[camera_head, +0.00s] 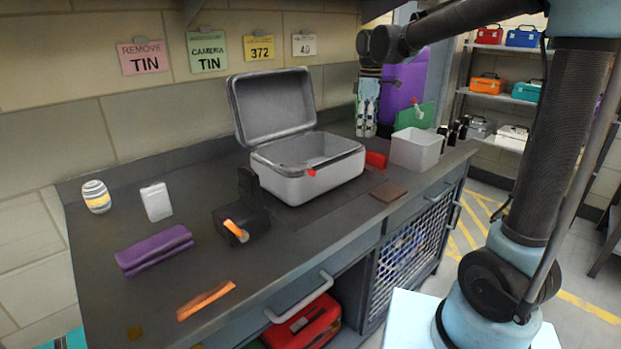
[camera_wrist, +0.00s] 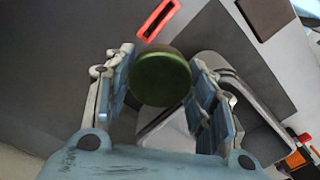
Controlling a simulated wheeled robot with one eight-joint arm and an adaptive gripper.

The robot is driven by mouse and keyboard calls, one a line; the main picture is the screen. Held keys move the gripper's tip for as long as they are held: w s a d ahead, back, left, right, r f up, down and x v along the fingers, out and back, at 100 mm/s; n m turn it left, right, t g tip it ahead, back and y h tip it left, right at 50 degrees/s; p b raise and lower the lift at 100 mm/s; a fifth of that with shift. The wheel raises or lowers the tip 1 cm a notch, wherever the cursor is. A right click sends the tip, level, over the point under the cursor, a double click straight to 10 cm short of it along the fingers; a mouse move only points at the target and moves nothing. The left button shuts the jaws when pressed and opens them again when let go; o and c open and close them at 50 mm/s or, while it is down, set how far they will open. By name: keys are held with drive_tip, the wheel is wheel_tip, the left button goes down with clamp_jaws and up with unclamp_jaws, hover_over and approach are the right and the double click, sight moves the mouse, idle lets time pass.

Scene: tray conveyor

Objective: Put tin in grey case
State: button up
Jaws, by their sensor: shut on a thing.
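The grey case (camera_head: 305,187) stands on the dark worktop with its lid (camera_head: 272,103) raised and its inside looking empty. My gripper (camera_head: 367,128) hangs fingers down, raised above the worktop behind the case's right end. In the wrist view my gripper (camera_wrist: 160,72) is closed around a dark green round thing, the tin (camera_wrist: 161,78), seen end-on between the two fingers. Part of the case (camera_wrist: 170,135) shows below and behind the tin in that view. I cannot make out the tin clearly in the head view.
A red piece (camera_head: 376,160), a white bin (camera_head: 418,149) and a brown square (camera_head: 388,191) lie right of the case. A black camera (camera_head: 240,218) stands in front. A purple case (camera_head: 154,249), white box (camera_head: 156,202) and striped object (camera_head: 97,196) are left.

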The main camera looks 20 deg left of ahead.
drive_tip(key=s+a+n, duration=0.3)
drive_tip(key=s+a, duration=0.7)
drive_tip(key=a, duration=0.1)
drive_tip(key=f, duration=0.9)
drive_tip(key=shift+s+d+f, duration=0.1)
drive_tip(key=shift+d+f, duration=0.1)
drive_tip(key=shift+f, duration=0.2)
drive_tip(key=o, duration=1.1)
drive_tip(key=shift+f, duration=0.1)
wheel_tip(320, 180, up, 12)
drive_tip(key=shift+r, duration=0.15)
drive_tip(key=shift+d, duration=0.1)
